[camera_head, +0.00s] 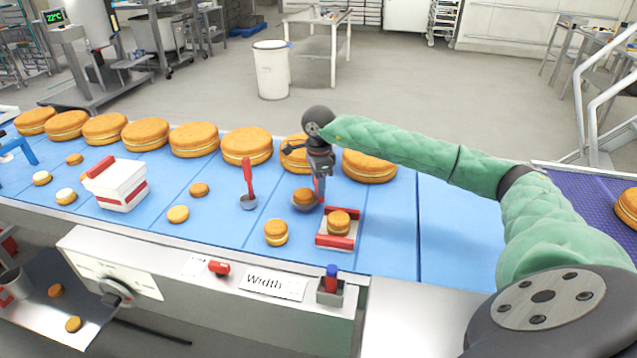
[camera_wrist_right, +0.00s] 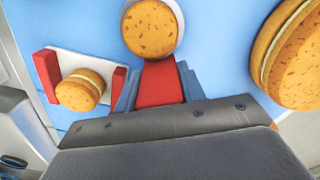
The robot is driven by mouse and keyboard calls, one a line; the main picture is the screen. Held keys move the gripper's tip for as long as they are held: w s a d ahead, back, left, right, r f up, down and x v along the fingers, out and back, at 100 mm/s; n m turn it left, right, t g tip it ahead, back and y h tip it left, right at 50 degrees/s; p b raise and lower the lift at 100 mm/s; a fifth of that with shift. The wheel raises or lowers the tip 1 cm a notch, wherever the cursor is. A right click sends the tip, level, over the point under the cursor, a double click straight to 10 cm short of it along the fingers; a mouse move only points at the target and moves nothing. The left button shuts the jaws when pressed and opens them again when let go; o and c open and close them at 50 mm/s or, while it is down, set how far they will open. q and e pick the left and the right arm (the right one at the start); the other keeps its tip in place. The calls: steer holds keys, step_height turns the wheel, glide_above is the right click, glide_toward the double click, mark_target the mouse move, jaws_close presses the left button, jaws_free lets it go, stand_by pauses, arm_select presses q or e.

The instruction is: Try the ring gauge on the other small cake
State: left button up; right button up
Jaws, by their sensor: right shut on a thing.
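My right gripper (camera_head: 319,186) is shut on the red handle (camera_wrist_right: 160,86) of a ring-shaped tool, which I take for the ring gauge. Its pale rim (camera_wrist_right: 181,30) surrounds a small cake (camera_wrist_right: 150,28), also seen in the head view (camera_head: 304,196). I cannot tell whether the rim encircles the cake or lies under it. Another small cake (camera_head: 339,221) sits on a white plate with red ends (camera_head: 335,241), right beside the gripper. A filled small cake (camera_head: 276,231) stands in front, apart from the tool. My left gripper is out of view.
A second red-handled tool with a grey round end (camera_head: 248,202) is on the blue belt (camera_head: 392,245). Large filled cakes (camera_head: 246,146) line the back. A white box (camera_head: 121,187) with red trim stands left. A "Width" sign (camera_head: 274,283) and a small holder (camera_head: 331,291) are in front.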

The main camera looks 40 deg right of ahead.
steer(key=shift+f+b, duration=0.55)
steer(key=shift+f, duration=0.15)
steer(key=shift+r, duration=0.2)
stand_by(1.2)
steer(key=shift+r+p, duration=1.4)
steer(key=shift+r, duration=3.3)
